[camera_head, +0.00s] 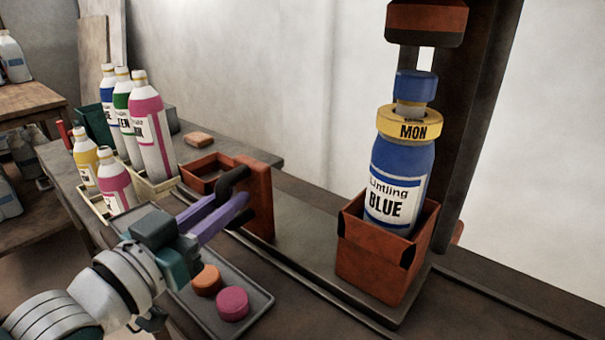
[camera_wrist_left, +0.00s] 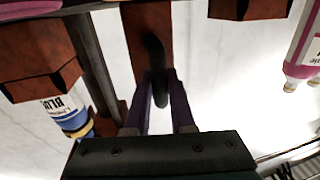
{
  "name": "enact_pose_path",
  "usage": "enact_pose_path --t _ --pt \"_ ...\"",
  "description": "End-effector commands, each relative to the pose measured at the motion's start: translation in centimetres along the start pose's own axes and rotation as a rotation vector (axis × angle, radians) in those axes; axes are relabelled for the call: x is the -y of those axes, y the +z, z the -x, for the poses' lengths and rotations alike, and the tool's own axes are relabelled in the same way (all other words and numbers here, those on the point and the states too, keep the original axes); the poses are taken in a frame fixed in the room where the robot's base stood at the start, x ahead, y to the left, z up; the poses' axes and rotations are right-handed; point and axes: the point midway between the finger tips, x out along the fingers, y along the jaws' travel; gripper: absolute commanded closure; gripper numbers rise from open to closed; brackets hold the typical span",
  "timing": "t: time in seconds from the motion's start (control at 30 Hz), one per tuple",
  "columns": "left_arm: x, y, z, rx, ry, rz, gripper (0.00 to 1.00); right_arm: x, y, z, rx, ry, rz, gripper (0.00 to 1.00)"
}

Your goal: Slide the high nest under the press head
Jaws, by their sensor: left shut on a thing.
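A tall red-brown nest (camera_head: 372,269) on a grey slide plate holds a blue bottle (camera_head: 404,176) upright. The bottle has a yellow MON ring and a blue cap. The red press head (camera_head: 427,22) is above the cap, with a gap between. A second, empty red nest (camera_head: 205,187) is at the slide's left end. I cannot tell for sure which is the high nest. My left gripper (camera_head: 232,200) is shut on a black handle (camera_head: 232,178) on the upright red block between the nests; the handle also shows in the left wrist view (camera_wrist_left: 156,60). My right gripper is out of view.
A grey tray (camera_head: 260,300) with an orange puck (camera_head: 207,280) and a pink puck (camera_head: 232,303) lies beside my left arm. Several bottles stand in a pale crate (camera_head: 158,187) at the left. The dark press column (camera_head: 470,130) rises behind the blue bottle.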

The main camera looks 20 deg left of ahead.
Motion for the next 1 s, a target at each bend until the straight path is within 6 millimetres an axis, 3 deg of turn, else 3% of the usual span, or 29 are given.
enact_pose_path --t 0.17,0.2,0.47,0.77,1.0 --pt "0.4 0.2 0.1 0.008 -0.009 0.000 1.00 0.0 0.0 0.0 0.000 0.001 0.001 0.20" --pt "0.4 0.2 0.1 0.008 -0.009 0.000 0.76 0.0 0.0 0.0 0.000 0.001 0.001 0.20" --pt "0.3 0.2 0.1 0.006 -0.006 0.000 0.48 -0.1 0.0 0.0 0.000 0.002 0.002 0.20" --pt "0.2 0.1 0.5 0.005 -0.004 0.000 0.48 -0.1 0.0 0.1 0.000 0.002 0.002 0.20" --pt "0.2 0.1 4.4 0.009 -0.005 0.000 0.48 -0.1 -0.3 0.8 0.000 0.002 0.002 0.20"
